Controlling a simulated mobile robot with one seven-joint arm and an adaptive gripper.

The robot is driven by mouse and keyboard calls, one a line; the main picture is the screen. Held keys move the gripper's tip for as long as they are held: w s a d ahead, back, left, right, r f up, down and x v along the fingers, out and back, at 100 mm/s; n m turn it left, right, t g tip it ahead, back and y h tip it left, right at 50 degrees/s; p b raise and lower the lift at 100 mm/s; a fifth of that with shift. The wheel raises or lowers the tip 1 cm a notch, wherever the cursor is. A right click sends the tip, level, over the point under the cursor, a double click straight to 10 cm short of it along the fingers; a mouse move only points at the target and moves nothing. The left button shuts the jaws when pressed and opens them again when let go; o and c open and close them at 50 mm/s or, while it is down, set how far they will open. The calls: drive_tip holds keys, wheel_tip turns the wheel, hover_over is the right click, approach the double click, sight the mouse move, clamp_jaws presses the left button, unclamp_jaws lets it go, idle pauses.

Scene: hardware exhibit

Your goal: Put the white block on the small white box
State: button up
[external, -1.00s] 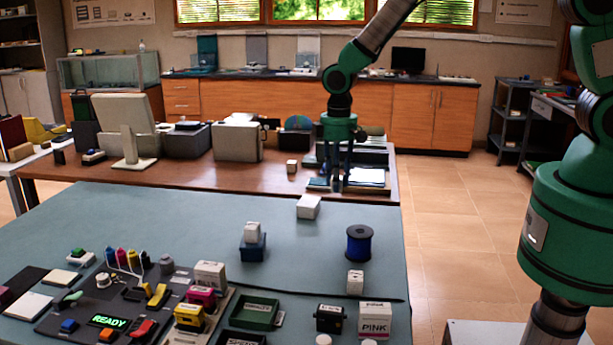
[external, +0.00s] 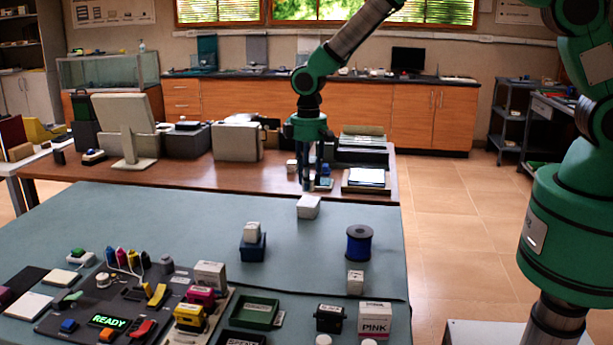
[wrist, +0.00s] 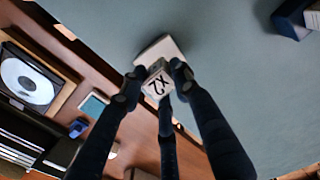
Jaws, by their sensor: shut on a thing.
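My gripper (external: 313,187) has its dark fingers closed around a small white block (wrist: 158,85) with black lettering on its face, seen in the wrist view. In the external view I cannot make out the block among the fingers. The small white box (external: 308,208) sits on the blue-grey mat at its far edge, just below the fingertips in the picture. In the wrist view the white box (wrist: 160,50) shows behind the block, partly covered by it and the fingers. I cannot tell whether the block touches the box.
Another small white block (external: 292,166) stands on the wooden table (external: 215,178). A tray with a disc (wrist: 28,77) lies beside the gripper.

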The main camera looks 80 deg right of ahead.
drive_tip(key=shift+f+b, duration=0.3)
drive_tip(key=shift+f, duration=1.45)
drive_tip(key=shift+f, duration=0.15)
drive_tip(key=o, duration=1.1)
wheel_tip(320, 180, up, 12)
drive_tip(key=shift+r+p, duration=0.2)
drive_tip(key=shift+p, duration=0.65)
